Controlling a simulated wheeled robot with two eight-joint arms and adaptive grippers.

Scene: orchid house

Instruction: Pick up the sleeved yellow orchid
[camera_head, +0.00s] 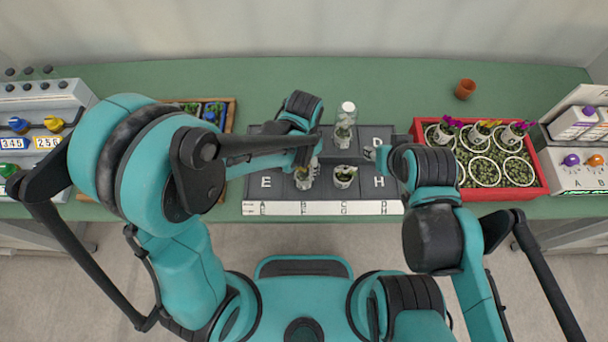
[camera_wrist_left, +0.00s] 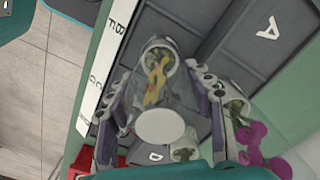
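The yellow orchid (camera_wrist_left: 157,72) stands in a white-rimmed pot on the dark lettered tray (camera_wrist_left: 190,20), between my left fingers in the left wrist view. A faint clear sleeve seems to surround it. In the head view its pot (camera_head: 303,177) is at the tray's front, partly hidden under my left gripper (camera_head: 307,160). The left fingers (camera_wrist_left: 163,80) are spread on either side of the plant, with no clear grip on it. A white oval (camera_wrist_left: 160,127) lies between them, nearer the camera. My right gripper (camera_head: 376,153) is at the tray's right side; its fingers are unclear.
A second pot (camera_head: 345,176) stands close to the right of the orchid. A clear-sleeved plant with a white top (camera_head: 346,122) stands behind it. A red crate (camera_head: 535,176) of potted flowers is at right. A small terracotta pot (camera_head: 465,89) stands on the green bench.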

